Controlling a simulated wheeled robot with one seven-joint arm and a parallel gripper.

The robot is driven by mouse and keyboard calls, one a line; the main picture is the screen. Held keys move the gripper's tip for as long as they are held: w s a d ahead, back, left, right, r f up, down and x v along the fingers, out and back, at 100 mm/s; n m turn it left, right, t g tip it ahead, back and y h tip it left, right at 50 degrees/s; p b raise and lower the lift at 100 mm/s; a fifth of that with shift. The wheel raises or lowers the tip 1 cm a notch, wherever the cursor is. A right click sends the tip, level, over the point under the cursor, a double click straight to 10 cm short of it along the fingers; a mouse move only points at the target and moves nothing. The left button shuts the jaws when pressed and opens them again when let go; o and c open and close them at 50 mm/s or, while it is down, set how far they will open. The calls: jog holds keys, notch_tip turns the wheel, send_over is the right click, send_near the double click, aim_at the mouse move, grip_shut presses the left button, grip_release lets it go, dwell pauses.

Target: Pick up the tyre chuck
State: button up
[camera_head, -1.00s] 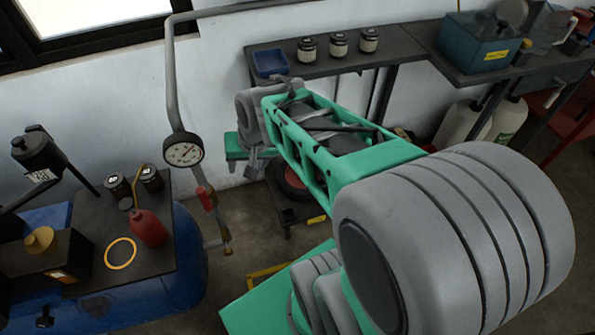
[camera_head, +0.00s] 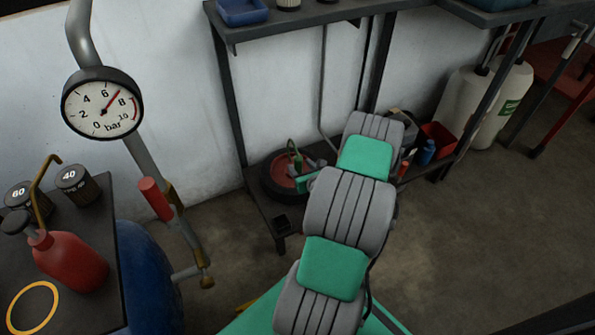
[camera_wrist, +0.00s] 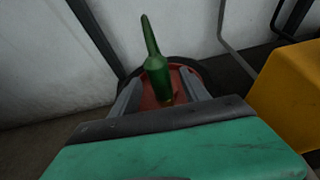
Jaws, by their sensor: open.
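A green, bottle-shaped piece with a narrow neck, which I take to be the tyre chuck (camera_head: 297,160), stands on a red-centred black wheel (camera_head: 272,182) on the low shelf. In the wrist view the tyre chuck (camera_wrist: 156,68) rises from the red disc, leaning slightly. My gripper (camera_head: 312,168) is beside it in the head view, partly hidden behind my arm. In the wrist view my gripper (camera_wrist: 160,84) is open, its grey fingers to the left and right of the chuck's lower part. Contact cannot be told.
The dark bench (camera_head: 320,14) stands above the low shelf, with its leg (camera_head: 228,100) to the left. A red bin (camera_head: 438,137) and a blue bottle (camera_head: 427,152) stand at the shelf's right. A yellow object (camera_wrist: 288,95) is close at right. A pressure gauge (camera_head: 102,103) stands at left.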

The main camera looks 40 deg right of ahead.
jog(key=x, duration=0.2)
jog(key=shift+w+d+f, duration=0.1)
jog(key=shift+w, duration=0.15)
jog(key=shift+c, duration=0.4)
grip_shut()
